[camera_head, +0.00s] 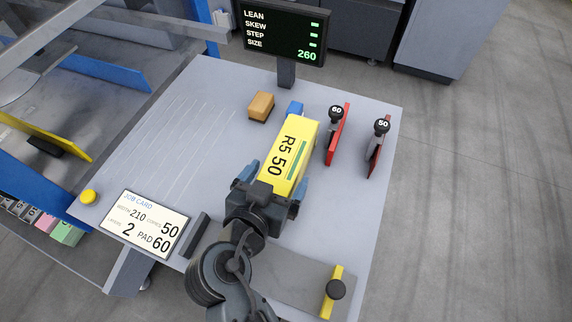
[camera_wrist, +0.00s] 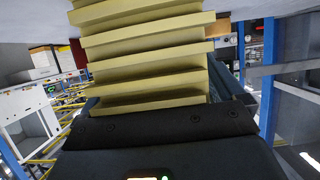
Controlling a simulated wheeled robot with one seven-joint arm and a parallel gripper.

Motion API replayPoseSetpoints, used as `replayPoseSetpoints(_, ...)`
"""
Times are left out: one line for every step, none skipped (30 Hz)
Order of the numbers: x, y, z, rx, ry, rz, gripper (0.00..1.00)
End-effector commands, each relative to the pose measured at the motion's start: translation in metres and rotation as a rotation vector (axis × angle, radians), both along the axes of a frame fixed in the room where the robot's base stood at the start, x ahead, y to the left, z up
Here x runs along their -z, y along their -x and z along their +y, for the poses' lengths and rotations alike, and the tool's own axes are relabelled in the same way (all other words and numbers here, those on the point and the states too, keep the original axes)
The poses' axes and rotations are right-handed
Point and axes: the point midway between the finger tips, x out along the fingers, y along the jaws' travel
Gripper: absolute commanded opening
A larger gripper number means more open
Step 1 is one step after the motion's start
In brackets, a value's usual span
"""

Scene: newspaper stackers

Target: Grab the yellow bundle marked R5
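The yellow bundle marked R5 50 (camera_head: 290,160) is on the grey table (camera_head: 215,110), with its labelled face towards the head camera. I cannot tell whether it rests on the table or is slightly raised. In the wrist view its stepped yellow layers (camera_wrist: 145,60) fill the space straight in front of my gripper. My gripper (camera_head: 270,188) is at the bundle's near end, with a blue finger on either side of it. The contact between fingers and bundle is hidden, so I cannot tell whether they press on it.
An orange block (camera_head: 261,106) and a partly hidden blue block (camera_head: 295,108) lie beyond the bundle. Red plates with knobs marked 60 (camera_head: 336,112) and 50 (camera_head: 382,127) stand to its right. A job card (camera_head: 145,224) and yellow button (camera_head: 88,196) are at left. A screen (camera_head: 283,32) stands behind.

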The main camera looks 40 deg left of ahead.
Motion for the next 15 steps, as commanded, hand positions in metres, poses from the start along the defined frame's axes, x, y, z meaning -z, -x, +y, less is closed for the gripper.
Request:
replayPoseSetpoints(0.0000,0.0001,-0.0001,0.000,0.000,0.000,0.90)
replayPoseSetpoints(0.0000,0.0001,-0.0001,0.000,0.000,0.000,0.88)
replayPoseSetpoints(0.0000,0.0001,-0.0001,0.000,0.000,0.000,0.84)
replayPoseSetpoints(0.0000,0.0001,-0.0001,0.000,0.000,0.000,0.81)
replayPoseSetpoints(0.0000,0.0001,-0.0001,0.000,0.000,0.000,0.78)
replayPoseSetpoints(-0.0001,0.0002,-0.0001,0.000,0.000,0.000,0.74)
replayPoseSetpoints(-0.0001,0.0002,-0.0001,0.000,0.000,0.000,0.71)
replayPoseSetpoints(-0.0001,0.0002,-0.0001,0.000,0.000,0.000,0.68)
replayPoseSetpoints(-0.0002,0.0001,-0.0001,0.000,0.000,0.000,0.65)
replayPoseSetpoints(-0.0002,0.0001,-0.0001,0.000,0.000,0.000,0.62)
replayPoseSetpoints(-0.0002,0.0001,-0.0001,0.000,0.000,0.000,0.59)
replayPoseSetpoints(-0.0002,0.0001,-0.0001,0.000,0.000,0.000,0.55)
replayPoseSetpoints(-0.0002,0.0002,-0.0002,0.000,0.000,0.000,0.52)
replayPoseSetpoints(-0.0002,0.0002,-0.0002,0.000,0.000,0.000,0.49)
replayPoseSetpoints(-0.0002,0.0002,-0.0002,0.000,0.000,0.000,0.45)
